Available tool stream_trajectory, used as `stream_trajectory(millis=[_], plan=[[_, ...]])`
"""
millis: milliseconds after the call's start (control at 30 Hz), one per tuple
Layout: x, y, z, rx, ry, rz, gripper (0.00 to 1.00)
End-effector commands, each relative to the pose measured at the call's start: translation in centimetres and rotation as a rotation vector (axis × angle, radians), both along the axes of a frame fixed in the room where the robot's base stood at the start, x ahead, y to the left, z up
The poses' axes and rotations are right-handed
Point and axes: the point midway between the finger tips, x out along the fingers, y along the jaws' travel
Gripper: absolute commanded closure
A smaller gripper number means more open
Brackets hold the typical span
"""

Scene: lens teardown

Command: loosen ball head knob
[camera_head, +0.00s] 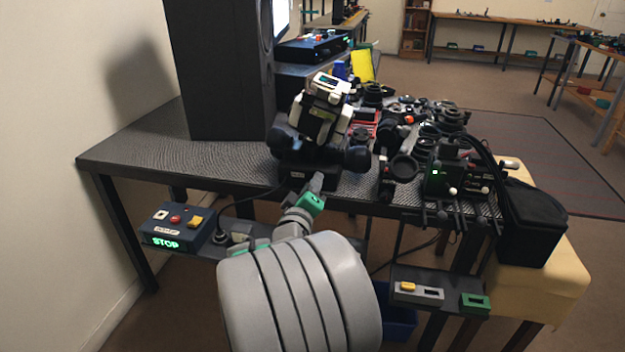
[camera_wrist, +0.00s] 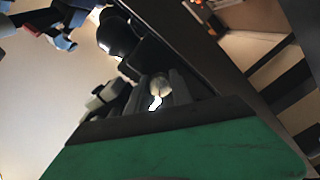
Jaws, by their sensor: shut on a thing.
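A cream and black camera body (camera_head: 325,105) sits tilted on a dark ball head mount at the table's front edge. Dark round parts stand out at both sides of the mount, one at its right (camera_head: 356,159). My gripper (camera_head: 317,182) reaches up to the mount's black base (camera_head: 292,175) from the front. In the wrist view my grey fingers (camera_wrist: 160,93) are shut on a small pale knob (camera_wrist: 159,86). Most of the knob is hidden between the fingers, and its turn cannot be told.
A tall black speaker-like box (camera_head: 225,70) stands left of the mount. Lenses and camera parts crowd the table to the right, with a lens (camera_head: 403,168) near the edge. A blue STOP box (camera_head: 177,226) sits below on the left. The table's left end (camera_head: 130,155) is clear.

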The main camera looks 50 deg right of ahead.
Motion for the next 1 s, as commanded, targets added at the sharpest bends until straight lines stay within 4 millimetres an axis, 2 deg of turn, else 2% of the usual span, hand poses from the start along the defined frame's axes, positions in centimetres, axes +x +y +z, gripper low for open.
stream_trajectory(millis=[600,1000], plan=[[0.04,0.05,0.21,-0.228,0.535,0.002,1.00],[0.00,0.02,-0.02,-0.331,0.771,0.001,1.00]])
